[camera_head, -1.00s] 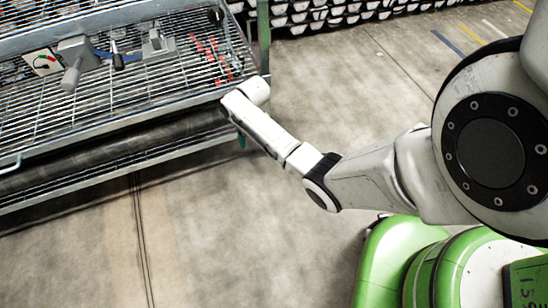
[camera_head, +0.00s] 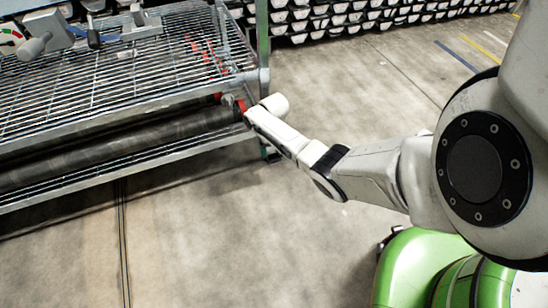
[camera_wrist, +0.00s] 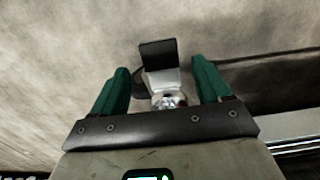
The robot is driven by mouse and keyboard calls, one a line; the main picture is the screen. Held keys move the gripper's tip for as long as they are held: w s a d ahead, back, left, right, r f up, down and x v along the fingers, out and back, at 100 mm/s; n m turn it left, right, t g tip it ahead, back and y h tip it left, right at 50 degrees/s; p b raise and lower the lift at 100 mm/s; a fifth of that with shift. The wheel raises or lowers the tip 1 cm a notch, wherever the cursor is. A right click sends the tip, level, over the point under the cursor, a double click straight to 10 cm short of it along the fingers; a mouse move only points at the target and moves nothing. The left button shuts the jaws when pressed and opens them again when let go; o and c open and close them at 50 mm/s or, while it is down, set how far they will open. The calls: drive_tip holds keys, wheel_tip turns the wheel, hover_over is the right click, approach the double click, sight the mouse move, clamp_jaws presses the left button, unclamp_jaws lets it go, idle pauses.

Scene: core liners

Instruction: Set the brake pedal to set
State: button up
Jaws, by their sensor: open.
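In the wrist view, my gripper (camera_wrist: 160,66) is open, with a green finger on each side. Between and just beyond the fingertips is a small part with a flat black pad, which looks like the brake pedal (camera_wrist: 157,54). Below the pad are a pale bracket (camera_wrist: 162,82) and a shiny round metal piece (camera_wrist: 169,100). Neither finger clearly touches them. The pedal's setting cannot be told. In the head view, my white wrist (camera_head: 275,120) is beside the front right corner of a wire rack; my fingers are mostly hidden there, and the pedal is not distinguishable.
The wire rack (camera_head: 110,95) fills the left, with a dark roller (camera_head: 120,150) under its upper shelf. Grey devices (camera_head: 45,30) and red strips (camera_head: 205,55) lie on the shelf. Concrete floor (camera_head: 230,240) is clear in front. Stacked pale trays (camera_head: 340,15) line the back.

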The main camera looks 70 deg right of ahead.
sight(273, 155)
drive_tip(key=shift+f+b, duration=0.55)
drive_tip(key=shift+f, duration=0.8)
